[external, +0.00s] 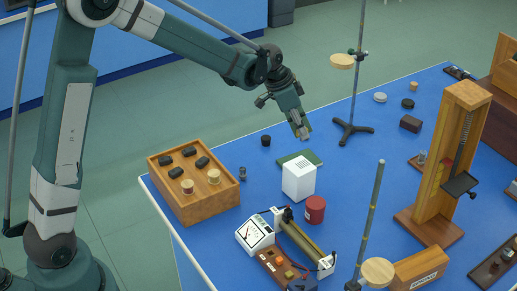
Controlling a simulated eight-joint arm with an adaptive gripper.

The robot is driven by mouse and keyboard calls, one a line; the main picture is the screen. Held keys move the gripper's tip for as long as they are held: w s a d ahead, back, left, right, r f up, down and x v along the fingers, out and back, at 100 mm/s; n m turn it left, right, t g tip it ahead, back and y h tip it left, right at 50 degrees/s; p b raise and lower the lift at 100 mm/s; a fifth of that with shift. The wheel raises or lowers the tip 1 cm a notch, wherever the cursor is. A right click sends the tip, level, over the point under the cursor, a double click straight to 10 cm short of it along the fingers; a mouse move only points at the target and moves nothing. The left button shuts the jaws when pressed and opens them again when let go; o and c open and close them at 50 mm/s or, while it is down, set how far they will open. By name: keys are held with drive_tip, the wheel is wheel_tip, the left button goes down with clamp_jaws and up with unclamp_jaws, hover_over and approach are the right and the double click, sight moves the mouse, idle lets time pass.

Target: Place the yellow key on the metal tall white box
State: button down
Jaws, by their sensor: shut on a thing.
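The white box (298,182) stands upright on the blue bench, with dark slot marks on its top. My gripper (303,134) points down above the bench, behind the box in the picture and apart from it. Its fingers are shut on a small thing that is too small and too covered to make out. I cannot pick out the yellow key for certain anywhere in the external view.
A green board (312,155) lies behind the box, and a red jar (315,209) stands at its right. A wooden tray (207,212) stands left, a meter (254,233) in front. A stand with a tripod foot (351,130) rises right of my gripper.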

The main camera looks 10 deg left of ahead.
approach(305, 165)
drive_tip(key=shift+w+d+f, duration=0.2)
drive_tip(key=shift+w+d, duration=0.05)
drive_tip(key=shift+d, duration=0.15)
drive_tip(key=shift+w+d+f, duration=0.2)
drive_tip(key=shift+d+f, duration=0.05)
drive_tip(key=shift+d, duration=0.15)
drive_tip(key=shift+f, duration=1.85)
drive_tip(key=shift+f, duration=0.15)
drive_tip(key=c, duration=2.6)
unclamp_jaws()
drive_tip(key=shift+o, duration=0.2)
drive_tip(key=v, duration=1.2)
